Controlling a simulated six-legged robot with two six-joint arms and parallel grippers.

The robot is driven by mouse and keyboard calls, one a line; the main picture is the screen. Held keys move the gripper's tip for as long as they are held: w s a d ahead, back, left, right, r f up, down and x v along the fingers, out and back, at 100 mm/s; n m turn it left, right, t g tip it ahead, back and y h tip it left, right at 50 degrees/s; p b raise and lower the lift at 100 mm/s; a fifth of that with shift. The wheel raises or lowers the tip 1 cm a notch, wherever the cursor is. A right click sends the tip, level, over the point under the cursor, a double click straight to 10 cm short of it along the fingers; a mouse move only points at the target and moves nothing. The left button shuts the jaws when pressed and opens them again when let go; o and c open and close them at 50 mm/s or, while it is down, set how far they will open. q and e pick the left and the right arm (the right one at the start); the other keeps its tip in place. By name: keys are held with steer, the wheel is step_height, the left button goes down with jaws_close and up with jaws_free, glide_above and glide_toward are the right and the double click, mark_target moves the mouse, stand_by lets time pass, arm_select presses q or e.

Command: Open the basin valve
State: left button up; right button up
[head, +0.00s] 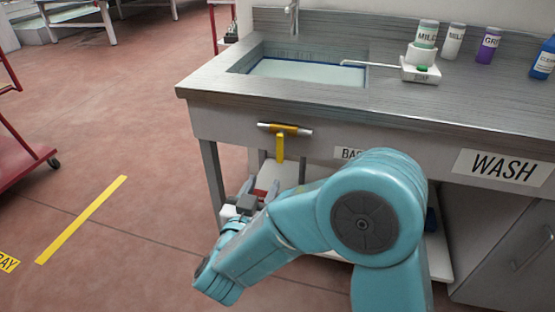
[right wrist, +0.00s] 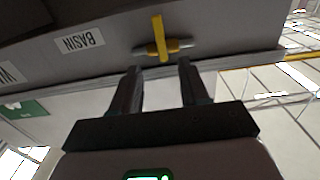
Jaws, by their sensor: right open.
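The basin valve has a yellow handle (head: 281,146) that hangs straight down from a short horizontal pipe (head: 299,131) on the front panel of the wash counter. In the right wrist view the yellow handle (right wrist: 158,38) and pipe (right wrist: 180,45) lie beyond my fingertips, near the top centre. My right gripper (head: 258,187) is below the valve in the head view, apart from it. In the right wrist view its two fingers (right wrist: 157,72) are spread and nothing is between them. The left gripper is not in view.
The counter holds a basin (head: 305,70) of water, a dosing pump (head: 420,66) and several bottles. A BASIN label (right wrist: 83,40) sits beside the valve. A WASH sign (head: 503,167) is further right. A counter leg (head: 212,175) stands left of the valve. Open floor lies left.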

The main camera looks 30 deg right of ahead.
mark_target(279, 152)
steer(key=b+x, duration=0.1)
steer(key=x, duration=1)
steer(key=shift+w+d+b, duration=0.25)
steer(key=shift+b, duration=0.15)
jaws_close()
